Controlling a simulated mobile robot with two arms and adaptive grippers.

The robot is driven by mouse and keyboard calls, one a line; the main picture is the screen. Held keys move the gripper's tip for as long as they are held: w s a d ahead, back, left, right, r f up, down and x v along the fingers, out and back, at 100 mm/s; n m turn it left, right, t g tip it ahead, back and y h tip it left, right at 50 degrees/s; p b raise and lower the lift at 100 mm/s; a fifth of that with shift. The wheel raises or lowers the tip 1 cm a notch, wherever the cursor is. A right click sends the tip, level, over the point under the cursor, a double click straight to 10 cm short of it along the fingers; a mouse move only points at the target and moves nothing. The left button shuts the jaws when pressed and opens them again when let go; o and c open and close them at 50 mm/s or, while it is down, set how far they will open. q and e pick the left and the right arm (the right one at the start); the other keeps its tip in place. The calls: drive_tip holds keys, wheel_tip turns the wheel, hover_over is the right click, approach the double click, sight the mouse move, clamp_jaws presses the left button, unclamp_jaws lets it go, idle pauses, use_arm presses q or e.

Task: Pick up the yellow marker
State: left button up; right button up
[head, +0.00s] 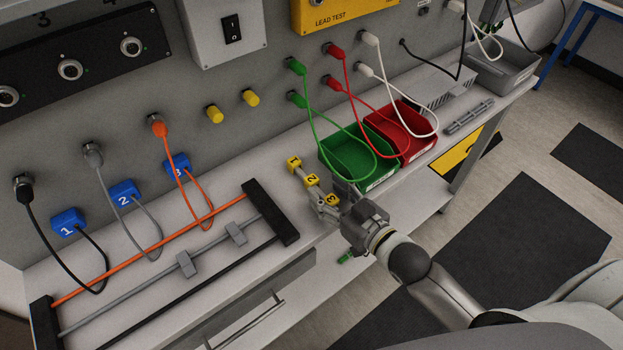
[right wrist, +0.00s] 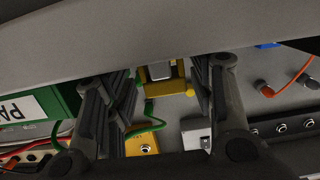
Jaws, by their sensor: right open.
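My right gripper (head: 325,210) is low over the bench, close by the block marked 3, and partly hides the grey parts there. In the right wrist view the gripper (right wrist: 160,100) is open, with a yellow piece (right wrist: 168,91) around a grey part showing between its fingers. Contact cannot be told. My left gripper is out of view.
A green bin (head: 328,158) and a red bin (head: 427,140) stand behind and right of the gripper, with cables looping over them. A rack with a black end bar (head: 270,212) lies to the left. Blue tags (head: 124,194) line the wall. Yellow plugs (head: 215,114) project from the panel.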

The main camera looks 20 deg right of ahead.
sight(315, 183)
drive_tip(key=x, duration=0.2)
drive_tip(key=p+x, duration=0.1)
drive_tip(key=shift+w+a+r, duration=0.15)
drive_tip(key=shift+a+r, duration=0.15)
drive_tip(key=shift+a, duration=0.05)
drive_tip(key=shift+w+a+f, duration=0.15)
drive_tip(key=shift+w+a, duration=0.05)
drive_tip(key=shift+w, duration=0.2)
drive_tip(key=shift+c, duration=0.3)
drive_tip(key=c, duration=0.7)
